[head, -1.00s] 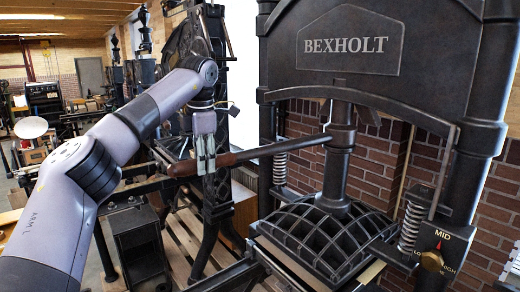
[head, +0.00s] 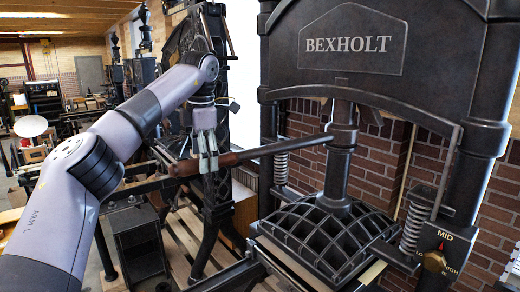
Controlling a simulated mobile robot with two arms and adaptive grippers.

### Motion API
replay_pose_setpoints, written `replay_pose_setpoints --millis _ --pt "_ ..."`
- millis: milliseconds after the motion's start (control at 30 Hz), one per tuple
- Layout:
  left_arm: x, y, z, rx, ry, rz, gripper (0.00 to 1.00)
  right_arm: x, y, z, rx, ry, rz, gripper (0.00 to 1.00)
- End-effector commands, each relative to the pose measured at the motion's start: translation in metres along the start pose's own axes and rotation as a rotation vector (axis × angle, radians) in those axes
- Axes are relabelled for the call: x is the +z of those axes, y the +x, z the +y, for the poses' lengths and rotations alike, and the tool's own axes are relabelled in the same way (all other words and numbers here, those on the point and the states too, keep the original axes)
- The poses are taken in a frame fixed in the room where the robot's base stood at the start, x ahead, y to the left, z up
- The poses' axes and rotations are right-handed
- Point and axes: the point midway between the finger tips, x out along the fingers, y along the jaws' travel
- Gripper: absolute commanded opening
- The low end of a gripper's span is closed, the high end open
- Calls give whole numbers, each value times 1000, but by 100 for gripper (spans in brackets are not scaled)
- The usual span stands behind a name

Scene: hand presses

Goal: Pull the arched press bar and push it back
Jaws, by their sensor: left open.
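The black press marked BEXHOLT (head: 350,45) fills the right half of the head view. Its press bar (head: 285,147) reaches left from the vertical post, bows slightly and ends in a brown wooden handle (head: 187,168). My left gripper (head: 208,165) points down at the handle, near where the wood meets the metal. Its two pale fingers are open and overlap the handle in the picture. I cannot tell whether they touch it. My right gripper is not in view.
A ribbed platen (head: 328,237) sits under the post, between coil springs. A dial reading MID (head: 435,261) is on the right upright. Other machines and a dark frame stand behind and below my left arm. A brick wall is behind the press.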

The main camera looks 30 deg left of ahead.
Motion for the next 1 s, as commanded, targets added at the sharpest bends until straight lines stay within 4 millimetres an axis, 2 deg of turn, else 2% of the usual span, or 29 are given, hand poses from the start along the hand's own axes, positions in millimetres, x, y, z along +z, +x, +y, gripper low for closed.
replay_pose_setpoints --millis 700,1000 --pt "1 -72 0 1 -2 0 75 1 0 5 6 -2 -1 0" --pt "0 -78 0 -1 -1 -1 75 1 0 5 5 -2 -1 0"
